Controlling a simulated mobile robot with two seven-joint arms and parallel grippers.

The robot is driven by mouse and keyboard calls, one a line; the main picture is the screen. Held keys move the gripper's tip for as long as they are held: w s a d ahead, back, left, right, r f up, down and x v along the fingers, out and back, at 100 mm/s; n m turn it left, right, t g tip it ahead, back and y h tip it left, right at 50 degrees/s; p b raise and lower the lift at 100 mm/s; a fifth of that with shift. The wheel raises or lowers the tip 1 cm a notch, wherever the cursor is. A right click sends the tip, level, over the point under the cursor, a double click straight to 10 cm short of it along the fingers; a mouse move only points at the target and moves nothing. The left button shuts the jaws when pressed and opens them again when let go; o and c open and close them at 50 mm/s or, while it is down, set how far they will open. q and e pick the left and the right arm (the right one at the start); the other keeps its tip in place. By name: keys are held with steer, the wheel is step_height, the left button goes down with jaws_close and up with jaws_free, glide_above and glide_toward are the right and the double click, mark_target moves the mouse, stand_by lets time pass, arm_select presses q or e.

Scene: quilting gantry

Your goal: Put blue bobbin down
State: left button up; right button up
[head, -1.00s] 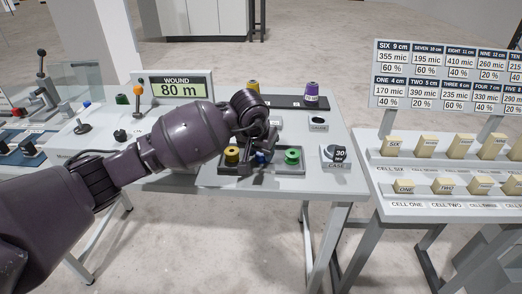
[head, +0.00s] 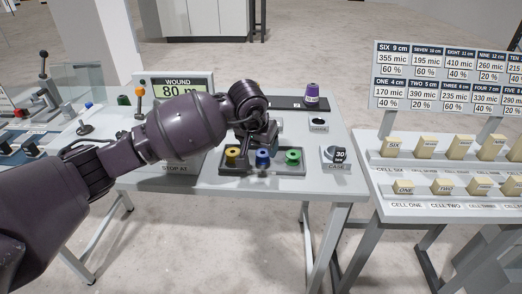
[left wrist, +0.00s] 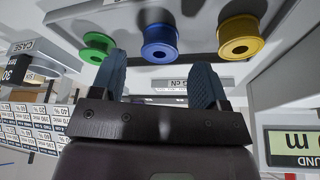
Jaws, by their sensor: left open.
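The blue bobbin (head: 263,158) stands in a dark shallow tray (head: 290,171), between a yellow bobbin (head: 232,157) and a green bobbin (head: 292,157). In the left wrist view the blue bobbin (left wrist: 159,43) shows beyond my left gripper (left wrist: 165,80). The fingers are open, apart from the bobbin, with nothing between them. In the head view my left gripper (head: 262,138) is just behind and above the tray, its fingers partly hidden by the wrist. My right gripper is in neither view.
A purple spool (head: 312,93) stands on a dark rack (head: 292,102) at the back. A CASE block (head: 336,158) sits right of the tray. A display (head: 180,86) stands behind my left arm. A second table with labelled blocks (head: 404,187) is at the right.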

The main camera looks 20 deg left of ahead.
arm_select(q)
steer(key=p+v, duration=0.1)
steer(key=v, duration=0.8)
steer(key=s+d+f+n+g+h, duration=0.1)
steer(key=s+d+f+n+h, duration=0.3)
steer(key=s+d+n+h, duration=0.35)
steer(key=s+d+f+n+g+h, duration=0.2)
steer(key=s+d+f+n+h, duration=0.3)
steer(key=s+d+n+h, duration=0.3)
steer(key=s+a+f+m+t+y, duration=0.1)
steer(key=a+f+m+t+y, duration=0.35)
steer(key=m, duration=0.65)
steer(key=s+a+f+m+t+y, duration=0.1)
steer(key=a+m+t, duration=0.5)
steer(key=m, duration=0.5)
steer(key=a+f+m+t+y, duration=0.3)
steer(key=m+t, duration=0.3)
steer(key=m, duration=0.6)
steer(key=s+a+f+n+g+y, duration=0.3)
steer(key=s+a+f+n, duration=0.1)
steer(key=s+f+n, duration=0.3)
steer(key=s+a+f+n+g+y, duration=0.3)
steer(key=s+f+n, duration=0.4)
steer(key=n, duration=0.4)
steer(key=shift+s+a+n+g+y, duration=0.35)
steer(key=shift+s+a+y, duration=0.35)
